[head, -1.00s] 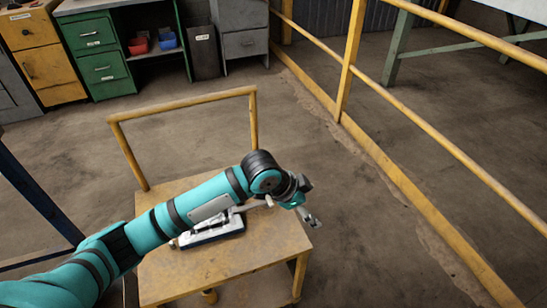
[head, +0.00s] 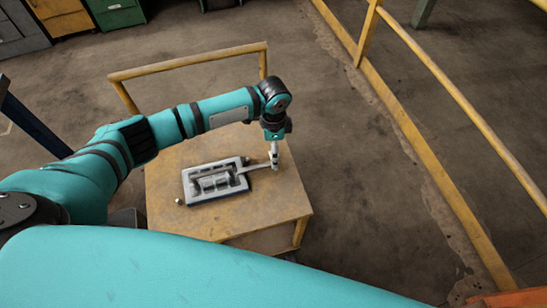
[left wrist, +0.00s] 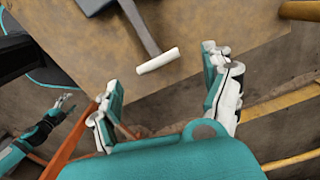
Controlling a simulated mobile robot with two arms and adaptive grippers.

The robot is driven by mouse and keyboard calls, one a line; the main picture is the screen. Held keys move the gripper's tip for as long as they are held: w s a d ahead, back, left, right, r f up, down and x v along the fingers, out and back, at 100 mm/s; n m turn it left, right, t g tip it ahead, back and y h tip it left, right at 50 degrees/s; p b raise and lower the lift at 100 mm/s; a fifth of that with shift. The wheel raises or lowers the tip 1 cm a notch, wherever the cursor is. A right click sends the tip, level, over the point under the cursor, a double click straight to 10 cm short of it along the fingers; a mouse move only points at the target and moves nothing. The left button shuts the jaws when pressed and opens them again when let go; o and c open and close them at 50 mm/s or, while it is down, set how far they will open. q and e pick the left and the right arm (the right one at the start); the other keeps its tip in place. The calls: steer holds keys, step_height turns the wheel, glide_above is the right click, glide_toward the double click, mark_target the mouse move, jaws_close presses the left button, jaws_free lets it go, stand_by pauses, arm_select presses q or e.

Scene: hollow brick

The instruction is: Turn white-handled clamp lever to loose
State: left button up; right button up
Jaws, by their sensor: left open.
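The clamp fixture (head: 212,183), a grey metal block with a dark base, lies on a worn yellow table. Its grey lever (head: 256,167) sticks out to the right; in the left wrist view the lever (left wrist: 140,28) ends in a white handle (left wrist: 157,60). My left gripper (head: 274,156) points down at the lever's end; in the head view it partly hides the handle. In the left wrist view my left gripper (left wrist: 162,72) is open and empty, the handle just ahead of the gap between its fingertips. My right gripper (left wrist: 64,104) is small at the lower left there.
The yellow table (head: 240,215) has a raised rail (head: 190,62) at its back. A small knob (head: 179,201) is at its left. A yellow railing (head: 440,165) runs along the right, with bare floor between.

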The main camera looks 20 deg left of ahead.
arm_select(q)
step_height(320, 180, down, 6)
steer(key=shift+s+f, duration=0.1)
steer(key=shift+c, duration=0.3)
steer(key=c, duration=0.8)
steer(key=shift+a+r+n+p, duration=0.1)
steer(key=shift+r+n+p, duration=0.1)
steer(key=shift+n+p, duration=0.5)
steer(key=shift+r+n+p, duration=0.15)
steer(key=shift+n+p, duration=0.45)
steer(key=shift+p, duration=0.05)
steer(key=n+p, duration=0.4)
steer(key=n, duration=0.1)
steer(key=n+p, duration=0.3)
steer(key=n, duration=0.2)
steer(key=shift+a+f, duration=0.1)
steer(key=n+p, duration=0.1)
steer(key=n, duration=0.2)
steer(key=shift+s+f, duration=0.1)
steer(key=shift+f+n+p, duration=0.1)
steer(key=shift+n+p, duration=0.4)
steer(key=shift+n, duration=0.6)
steer(key=shift+a, duration=0.1)
